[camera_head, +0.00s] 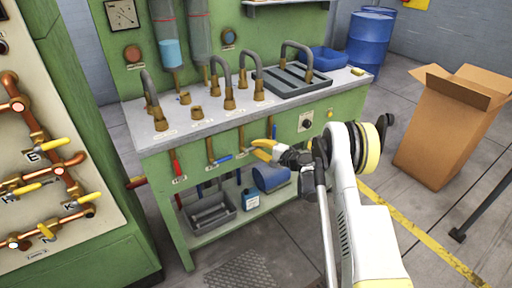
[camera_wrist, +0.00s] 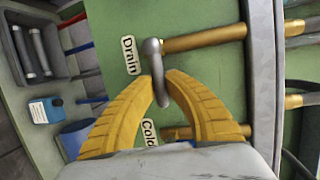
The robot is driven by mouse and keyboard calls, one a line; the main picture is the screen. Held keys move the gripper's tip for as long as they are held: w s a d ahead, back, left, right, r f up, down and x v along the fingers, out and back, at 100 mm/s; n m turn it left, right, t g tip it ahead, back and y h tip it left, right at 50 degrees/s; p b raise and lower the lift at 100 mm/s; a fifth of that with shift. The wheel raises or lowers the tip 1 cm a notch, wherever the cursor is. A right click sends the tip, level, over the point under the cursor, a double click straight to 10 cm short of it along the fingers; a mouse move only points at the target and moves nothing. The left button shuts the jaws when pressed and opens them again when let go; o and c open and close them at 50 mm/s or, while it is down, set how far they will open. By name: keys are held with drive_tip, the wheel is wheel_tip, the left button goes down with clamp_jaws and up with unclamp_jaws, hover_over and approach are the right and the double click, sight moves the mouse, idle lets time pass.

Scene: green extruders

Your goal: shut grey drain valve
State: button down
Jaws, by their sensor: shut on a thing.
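The grey drain valve handle (camera_wrist: 154,52) is a bent lever on a brass pipe (camera_wrist: 205,38), beside a "Drain" label (camera_wrist: 130,55) in the wrist view. My gripper (camera_wrist: 161,88) is shut on the lever, its yellow fingers on either side of the lever's lower end. There the fingers hide most of the lever.
A "Cold" label (camera_wrist: 149,132) and another brass pipe (camera_wrist: 205,131) are close to my right finger. A red-handled valve (camera_head: 177,167) and a blue-handled one (camera_head: 221,160) are further left. A cardboard box (camera_head: 440,140) stands right on the floor.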

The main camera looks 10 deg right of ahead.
idle(0.4)
drive_tip(key=c, duration=1.4)
unclamp_jaws()
drive_tip(key=shift+s, duration=0.1)
drive_tip(key=v, duration=1.2)
drive_tip(key=shift+f, duration=0.1)
